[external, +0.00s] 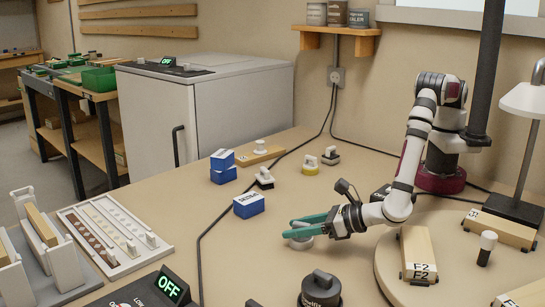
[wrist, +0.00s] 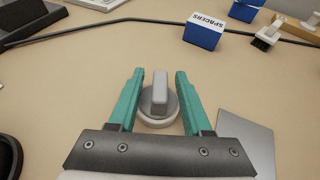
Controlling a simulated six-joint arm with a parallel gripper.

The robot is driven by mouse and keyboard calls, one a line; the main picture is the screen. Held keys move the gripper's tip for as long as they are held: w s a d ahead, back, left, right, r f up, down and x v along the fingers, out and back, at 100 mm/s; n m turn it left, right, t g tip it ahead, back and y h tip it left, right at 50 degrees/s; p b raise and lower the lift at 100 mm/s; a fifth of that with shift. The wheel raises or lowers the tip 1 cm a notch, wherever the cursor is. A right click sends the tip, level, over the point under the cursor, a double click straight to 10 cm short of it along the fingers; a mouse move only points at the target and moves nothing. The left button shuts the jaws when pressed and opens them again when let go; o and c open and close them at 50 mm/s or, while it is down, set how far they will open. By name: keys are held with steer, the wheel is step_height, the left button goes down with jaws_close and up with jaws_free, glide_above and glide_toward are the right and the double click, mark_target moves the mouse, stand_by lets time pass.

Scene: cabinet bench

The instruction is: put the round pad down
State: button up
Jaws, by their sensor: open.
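The round pad (wrist: 158,118) is a pale disc with an upright grey grip block on top. It appears to rest flat on the bench top. My gripper (wrist: 159,76) is open, with one teal finger on each side of the pad's grip; in the wrist view a gap shows on both sides. In the external view my gripper (external: 290,228) is low over the bench, and the grey pad (external: 301,243) shows partly behind and under the teal fingers.
A flat grey plate (wrist: 246,140) lies right of the pad. A dark round knobbed object (external: 320,290) stands in front. A turntable (external: 385,262) with wooden blocks is at right.

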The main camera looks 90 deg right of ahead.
steer(key=v, duration=1)
steer(key=s+d+r+m+g+h, duration=0.1)
steer(key=s+d+r+m+g, duration=0.15)
steer(key=d+r+m, duration=0.5)
steer(key=s+d+r+m+g+h, duration=0.15)
steer(key=d+m+g, duration=0.3)
steer(key=d, duration=0.55)
steer(key=s+d+r+m+g, duration=0.1)
steer(key=d+r+m+g, duration=0.2)
steer(key=d+r+m, duration=0.45)
steer(key=s+d+m+g+y, duration=0.2)
steer(key=s+d+m, duration=0.25)
steer(key=s, duration=0.25)
steer(key=s+d+m+g+y, duration=0.2)
steer(key=s+d+m+y, duration=0.1)
steer(key=s+m, duration=0.3)
steer(key=s+a+m+t+y, duration=0.1)
steer(key=s+a+m+y, duration=0.2)
steer(key=s+m, duration=0.4)
steer(key=shift+s+y, duration=0.55)
steer(key=shift+y, duration=0.2)
steer(key=shift+r, duration=0.1)
